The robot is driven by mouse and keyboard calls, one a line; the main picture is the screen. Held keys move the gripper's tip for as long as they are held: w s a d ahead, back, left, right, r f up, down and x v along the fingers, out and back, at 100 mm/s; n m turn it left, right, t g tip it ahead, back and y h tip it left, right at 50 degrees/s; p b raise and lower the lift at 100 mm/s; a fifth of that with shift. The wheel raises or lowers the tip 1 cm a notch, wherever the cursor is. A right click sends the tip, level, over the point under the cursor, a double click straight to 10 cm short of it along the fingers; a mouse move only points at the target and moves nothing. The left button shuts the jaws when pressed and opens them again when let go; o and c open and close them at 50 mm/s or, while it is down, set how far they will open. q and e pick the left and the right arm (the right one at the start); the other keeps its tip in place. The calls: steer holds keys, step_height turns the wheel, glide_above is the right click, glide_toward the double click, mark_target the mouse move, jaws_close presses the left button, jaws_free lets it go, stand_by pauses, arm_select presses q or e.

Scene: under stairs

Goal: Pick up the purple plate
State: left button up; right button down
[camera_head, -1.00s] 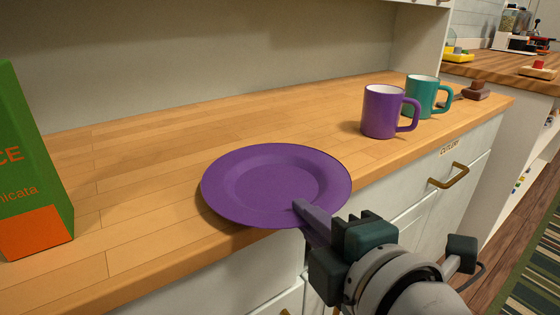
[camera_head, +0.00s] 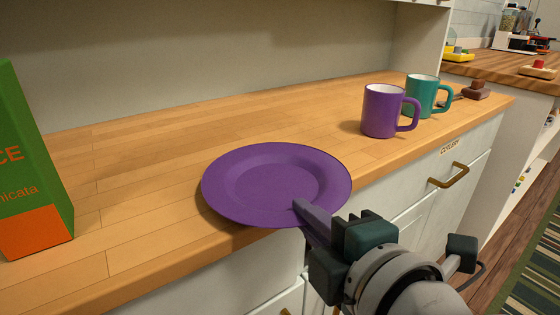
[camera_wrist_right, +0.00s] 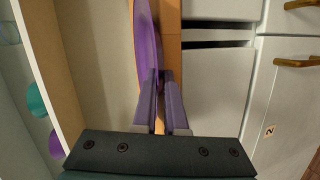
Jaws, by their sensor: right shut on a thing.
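The purple plate (camera_head: 270,180) lies at the front edge of the wooden counter, its near rim reaching past that edge. My right gripper (camera_head: 301,207) comes in from the lower right and is shut on the plate's near right rim. In the right wrist view the plate (camera_wrist_right: 148,45) shows edge-on, with its rim between the two fingers of my right gripper (camera_wrist_right: 160,82). In the head view one finger lies over the rim, and the other is hidden. My left gripper is not in view.
A purple mug (camera_head: 381,112) and a teal mug (camera_head: 421,96) stand on the counter (camera_head: 130,150) to the right of the plate. A green and orange box (camera_head: 30,165) stands at the left. White drawers with brass handles (camera_head: 448,176) are below the counter.

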steer(key=shift+r, duration=0.2)
steer(key=shift+r, duration=0.3)
step_height(320, 180, up, 19)
steer(key=p, duration=0.7)
steer(key=shift+r, duration=0.1)
stand_by(1.6)
stand_by(1.1)
